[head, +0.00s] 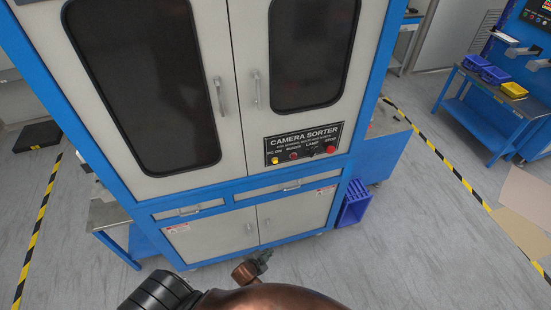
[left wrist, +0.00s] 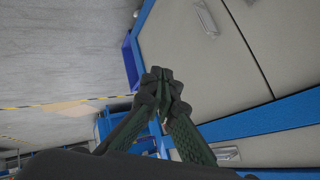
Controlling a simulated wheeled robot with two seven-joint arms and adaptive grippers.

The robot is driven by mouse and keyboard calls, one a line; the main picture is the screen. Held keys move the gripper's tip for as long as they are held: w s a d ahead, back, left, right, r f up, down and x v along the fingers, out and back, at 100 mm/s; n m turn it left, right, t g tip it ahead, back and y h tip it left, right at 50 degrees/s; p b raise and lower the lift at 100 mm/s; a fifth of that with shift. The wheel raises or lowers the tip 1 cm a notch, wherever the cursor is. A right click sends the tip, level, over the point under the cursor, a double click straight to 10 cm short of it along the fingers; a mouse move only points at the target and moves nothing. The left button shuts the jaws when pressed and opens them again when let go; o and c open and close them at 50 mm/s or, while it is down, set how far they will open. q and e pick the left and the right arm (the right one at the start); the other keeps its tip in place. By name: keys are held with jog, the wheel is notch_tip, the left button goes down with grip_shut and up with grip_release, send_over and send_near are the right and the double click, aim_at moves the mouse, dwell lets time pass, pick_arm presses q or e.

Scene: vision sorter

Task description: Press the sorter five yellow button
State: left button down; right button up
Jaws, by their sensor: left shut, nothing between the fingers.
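The camera sorter (head: 235,185) is a tall white cabinet with a blue frame and two dark windows. Its black control panel (head: 303,143) sits at the lower right of the right door. The yellow button (head: 275,161) is at the panel's left end, and a red button (head: 331,150) is at its right end. My left gripper (head: 263,256) is low in front of the sorter's lower doors, below the panel and apart from it. In the left wrist view my left gripper (left wrist: 163,75) is shut and empty, with the sorter's lower doors (left wrist: 185,45) beyond it. My right gripper is not seen.
A purple-blue crate (head: 354,203) stands on the floor at the sorter's right side. A blue table (head: 490,90) with blue and yellow bins is at the far right. Yellow-black tape (head: 445,160) marks the floor. The floor right of the sorter is mostly clear.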

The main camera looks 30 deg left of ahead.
aim_at(275, 161)
pick_arm(q)
jog(key=w+r+m+t+p, duration=0.1)
jog(key=w+r, duration=0.3)
jog(key=r, duration=0.8)
jog(key=w+a+r+m+t+p, duration=0.1)
jog(key=w+r+t+p, duration=0.2)
jog(key=r, duration=0.9)
jog(key=w+r+m+t+y+p, duration=0.1)
jog(key=w+r, duration=0.5)
jog(key=r, duration=0.6)
jog(key=shift+w+a+r+m+t+p, duration=0.2)
jog(key=shift+w+r+m+t+p, duration=0.15)
jog(key=shift+t, duration=0.25)
jog(key=w+a+b, duration=0.1)
jog(key=w+a, duration=0.4)
jog(key=a, duration=0.1)
jog(key=shift+w+a, duration=0.35)
jog(key=shift+w, duration=0.05)
jog(key=shift+f, duration=0.1)
